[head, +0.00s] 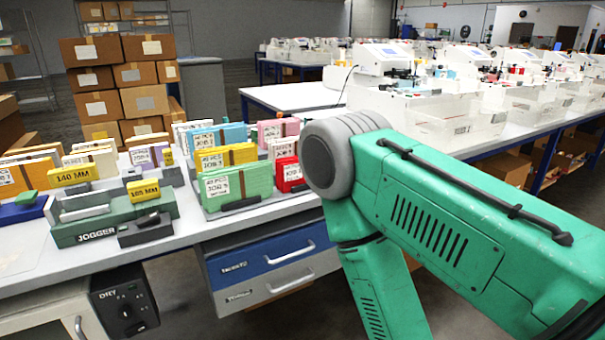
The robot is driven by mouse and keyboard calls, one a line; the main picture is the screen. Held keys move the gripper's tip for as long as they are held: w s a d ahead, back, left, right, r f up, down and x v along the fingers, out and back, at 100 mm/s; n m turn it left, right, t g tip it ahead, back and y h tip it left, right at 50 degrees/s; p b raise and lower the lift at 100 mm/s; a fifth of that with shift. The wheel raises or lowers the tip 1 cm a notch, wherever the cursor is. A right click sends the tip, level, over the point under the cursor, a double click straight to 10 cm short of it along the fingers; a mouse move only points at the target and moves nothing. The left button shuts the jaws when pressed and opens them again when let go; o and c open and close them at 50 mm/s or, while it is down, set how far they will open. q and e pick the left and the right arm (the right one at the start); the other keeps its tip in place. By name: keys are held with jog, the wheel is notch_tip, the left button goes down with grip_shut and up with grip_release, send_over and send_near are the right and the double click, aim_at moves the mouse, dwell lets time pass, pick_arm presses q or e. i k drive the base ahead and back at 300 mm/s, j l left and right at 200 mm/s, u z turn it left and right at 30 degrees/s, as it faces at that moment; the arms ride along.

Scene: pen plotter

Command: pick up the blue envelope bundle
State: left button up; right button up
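A light blue envelope bundle (232,132) stands upright in a grey rack (262,204) on the white bench. It is behind a yellow bundle (243,153) and a green bundle (258,176), so mostly its top part shows. A white label is on its left part. My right arm's green links cross the right half of the head view, with the elbow to the right of the rack. Neither gripper is in the frame.
Pink (270,130) and red (288,173) bundles stand beside the blue, yellow and green ones. A green jogger (110,220) with yellow size blocks sits left of the rack. Cardboard boxes (140,75) are stacked behind. Drawers (268,258) are under the bench.

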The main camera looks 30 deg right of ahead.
aim_at(236, 134)
jog(key=i+l+u, duration=0.2)
jog(key=l, duration=0.15)
jog(key=i+l+u, duration=0.15)
jog(key=l, duration=0.25)
jog(key=l+u, duration=0.2)
jog(key=l, duration=0.2)
jog(key=i+l+u, duration=0.15)
jog(key=l, duration=0.3)
